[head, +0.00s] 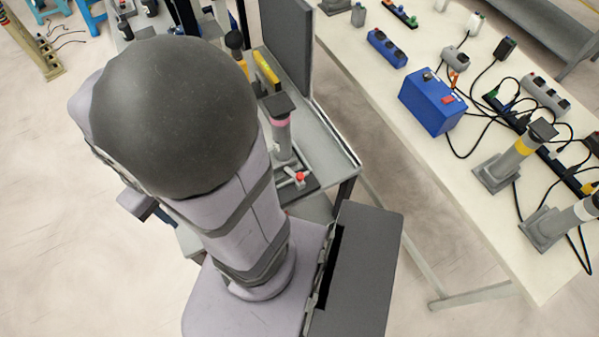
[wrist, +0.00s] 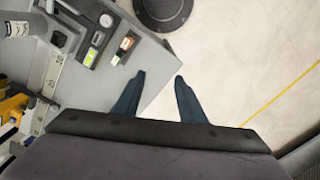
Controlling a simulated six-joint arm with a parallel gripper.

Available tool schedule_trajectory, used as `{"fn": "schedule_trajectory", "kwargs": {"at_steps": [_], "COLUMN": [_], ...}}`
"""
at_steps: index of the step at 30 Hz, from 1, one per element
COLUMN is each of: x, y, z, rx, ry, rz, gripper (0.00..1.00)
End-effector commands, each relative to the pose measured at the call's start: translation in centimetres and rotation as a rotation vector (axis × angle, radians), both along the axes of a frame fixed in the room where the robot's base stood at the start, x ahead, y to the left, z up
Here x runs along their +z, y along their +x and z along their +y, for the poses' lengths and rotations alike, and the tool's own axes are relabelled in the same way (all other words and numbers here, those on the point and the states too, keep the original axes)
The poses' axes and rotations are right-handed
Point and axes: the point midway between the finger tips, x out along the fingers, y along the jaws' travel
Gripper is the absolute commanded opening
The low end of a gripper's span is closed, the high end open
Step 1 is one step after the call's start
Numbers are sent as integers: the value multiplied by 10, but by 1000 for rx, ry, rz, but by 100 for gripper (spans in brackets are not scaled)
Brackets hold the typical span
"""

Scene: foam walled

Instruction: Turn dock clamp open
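In the head view, a small grey fitting with a red knob (head: 299,177) sits on the grey bench, at the foot of an upright grey tool with a pink band (head: 281,130). It may be the dock clamp; whether it is open or closed is too small to tell. My gripper is hidden behind my arm in the head view. In the wrist view my gripper (wrist: 160,75) has its two dark blue fingers spread apart with nothing between them. The fingers are over a grey bench corner and the pale floor. I cannot make out the red knob in the wrist view.
A dark upright panel (head: 287,45) stands at the back of the bench. A white table (head: 430,190) at right holds a blue box (head: 432,102), cables and more upright tools. The wrist view shows a dark strip with small devices (wrist: 108,38) and a dark round object (wrist: 163,8).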

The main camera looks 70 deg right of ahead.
Motion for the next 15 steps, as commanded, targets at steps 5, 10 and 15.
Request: {"fn": "schedule_trajectory", "kwargs": {"at_steps": [5,10,15], "x": [-21,-35,-46], "y": [-26,-56,-95], "z": [-52,-97,-137], "rx": [-268,-514,-759], "ry": [6,8,4], "rz": [12,13,5], "gripper": [37,37,37]}}
